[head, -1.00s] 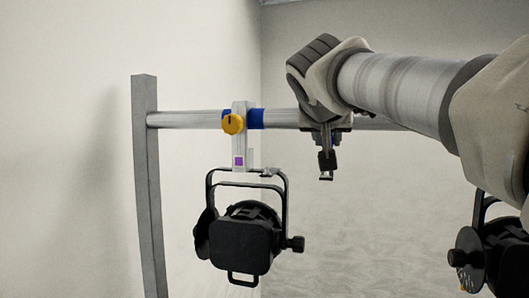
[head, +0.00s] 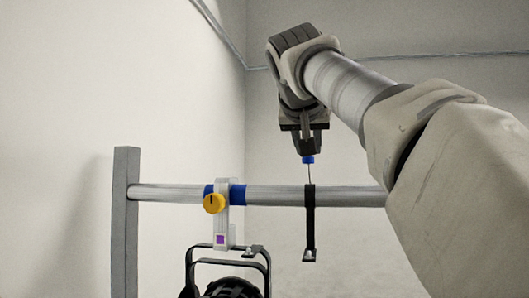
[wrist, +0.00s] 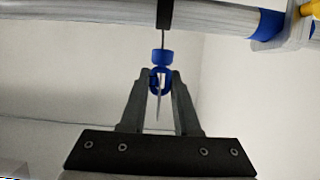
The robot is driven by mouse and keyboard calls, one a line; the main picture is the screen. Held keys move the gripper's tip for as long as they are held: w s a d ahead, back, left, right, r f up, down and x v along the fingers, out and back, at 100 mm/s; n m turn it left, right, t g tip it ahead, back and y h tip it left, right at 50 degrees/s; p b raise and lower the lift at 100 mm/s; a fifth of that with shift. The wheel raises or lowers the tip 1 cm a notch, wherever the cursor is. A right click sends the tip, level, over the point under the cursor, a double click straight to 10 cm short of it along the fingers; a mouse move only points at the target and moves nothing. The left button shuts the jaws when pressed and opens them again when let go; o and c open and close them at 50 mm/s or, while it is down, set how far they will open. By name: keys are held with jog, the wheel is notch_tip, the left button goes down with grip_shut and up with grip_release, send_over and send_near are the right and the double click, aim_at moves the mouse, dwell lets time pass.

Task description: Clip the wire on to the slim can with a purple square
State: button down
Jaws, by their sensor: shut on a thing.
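The slim black can (head: 232,287) hangs under the rail at left, cut off by the bottom edge of the head view. Its pale clamp (head: 223,228) carries a purple square (head: 219,239) and a yellow knob (head: 214,203). My gripper (head: 308,150) is above the rail, to the right of this clamp. It is shut on the blue end of the wire (head: 308,160), also between the fingers in the wrist view (wrist: 162,57). The thin wire runs from the blue end to a black strap (head: 310,222) at the rail. The strap hangs down with a small metal end.
The metal rail (head: 330,196) runs across from a grey upright post (head: 126,225) at left. A blue band (head: 237,194) wraps the rail at the clamp. The rail is bare between the clamp and the strap. Pale walls stand behind.

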jog(key=shift+f, duration=0.1)
dwell(0.3)
jog(key=shift+f+b, duration=0.35)
jog(key=shift+b, duration=0.05)
jog(key=shift+f+b, duration=6.35)
jog(key=shift+f, duration=0.7)
jog(key=shift+a, duration=0.15)
